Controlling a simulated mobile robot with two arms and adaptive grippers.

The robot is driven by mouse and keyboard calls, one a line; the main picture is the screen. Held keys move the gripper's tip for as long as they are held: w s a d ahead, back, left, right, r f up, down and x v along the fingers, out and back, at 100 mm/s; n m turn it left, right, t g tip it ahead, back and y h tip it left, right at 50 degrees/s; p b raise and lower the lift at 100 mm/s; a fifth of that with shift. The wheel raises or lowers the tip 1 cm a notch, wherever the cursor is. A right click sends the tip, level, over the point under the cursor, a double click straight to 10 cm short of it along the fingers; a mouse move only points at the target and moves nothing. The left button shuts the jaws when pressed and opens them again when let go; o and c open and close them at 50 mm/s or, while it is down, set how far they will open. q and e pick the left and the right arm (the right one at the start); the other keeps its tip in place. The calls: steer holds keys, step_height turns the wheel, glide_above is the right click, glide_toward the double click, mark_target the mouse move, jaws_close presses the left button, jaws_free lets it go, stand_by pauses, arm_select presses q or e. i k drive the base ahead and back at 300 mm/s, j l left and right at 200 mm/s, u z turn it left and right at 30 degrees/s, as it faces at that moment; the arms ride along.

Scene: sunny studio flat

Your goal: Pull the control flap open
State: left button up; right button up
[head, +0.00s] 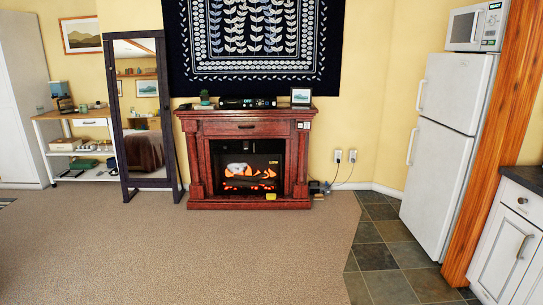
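A red-brown wooden electric fireplace (302,165) stands against the yellow back wall, in the middle of the head view and some way off across the carpet. A flat front panel (222,128) with a dark handle (246,127) runs under its mantel, above the glowing firebox (248,178). This panel looks like the control flap, and it appears closed. Neither of my grippers is in view.
Open carpet (230,250) lies before the fireplace. A dark-framed standing mirror (149,160) is close on its left. Plugs and cables (344,158) are at its right. A white fridge (445,150) and counter (515,235) line the right side. Small items stand on the mantel.

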mark_target(270, 146)
steer(key=i+u, duration=0.3)
steer(key=i, duration=1.3)
